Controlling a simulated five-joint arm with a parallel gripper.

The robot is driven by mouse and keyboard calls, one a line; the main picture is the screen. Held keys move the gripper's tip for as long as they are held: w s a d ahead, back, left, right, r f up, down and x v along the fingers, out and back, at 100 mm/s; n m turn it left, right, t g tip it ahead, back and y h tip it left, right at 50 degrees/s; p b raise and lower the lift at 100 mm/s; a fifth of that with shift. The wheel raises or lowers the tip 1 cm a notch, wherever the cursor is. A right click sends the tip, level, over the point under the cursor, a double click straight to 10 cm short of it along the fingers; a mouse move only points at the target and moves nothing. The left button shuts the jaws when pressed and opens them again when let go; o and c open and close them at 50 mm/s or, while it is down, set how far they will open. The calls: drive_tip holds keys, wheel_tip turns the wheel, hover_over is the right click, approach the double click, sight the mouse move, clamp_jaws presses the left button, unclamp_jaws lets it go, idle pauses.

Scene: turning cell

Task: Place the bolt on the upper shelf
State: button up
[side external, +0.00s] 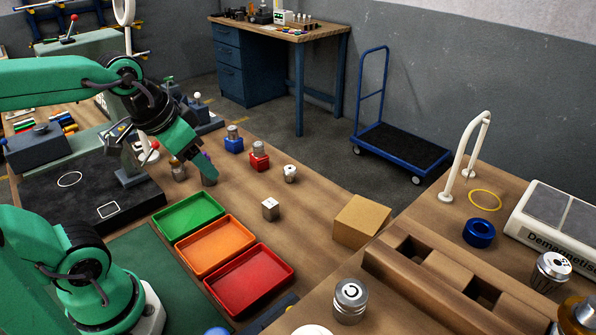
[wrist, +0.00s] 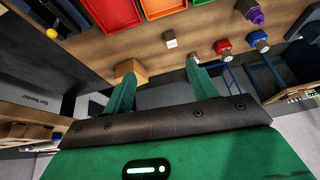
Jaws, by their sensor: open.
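I cannot pick out the bolt or the upper shelf with certainty in either view. My gripper (wrist: 161,84) shows in the wrist view with its two green fingers apart and nothing between them. In the side view my arm reaches over the back left part of the wooden bench, and the fingertips are hard to make out there.
Green (side external: 188,215), orange (side external: 215,245) and red (side external: 248,279) trays lie on the bench. A pale cube (side external: 270,209) and a cardboard box (side external: 361,220) stand right of them. A slotted wooden block (side external: 455,290) and a white arch (side external: 467,155) are at the right.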

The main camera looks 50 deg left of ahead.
drive_tip(key=w+a+m+g, duration=0.2)
drive_tip(key=w+a, duration=0.4)
drive_tip(key=a, duration=0.1)
drive_tip(key=m+g, duration=0.3)
drive_tip(key=m, duration=0.3)
hover_over(174, 159)
drive_tip(key=f, duration=1.3)
drive_tip(key=shift+w, duration=0.3)
drive_tip(key=shift+s+a+f+m, duration=0.15)
drive_tip(key=shift+a+f+m, duration=0.1)
drive_tip(key=shift+a+m, duration=0.1)
drive_tip(key=shift+f, duration=0.1)
drive_tip(key=shift+f, duration=1.2)
drive_tip(key=shift+f, duration=0.1)
drive_tip(key=shift+d+f, duration=0.1)
drive_tip(key=shift+f, duration=2.4)
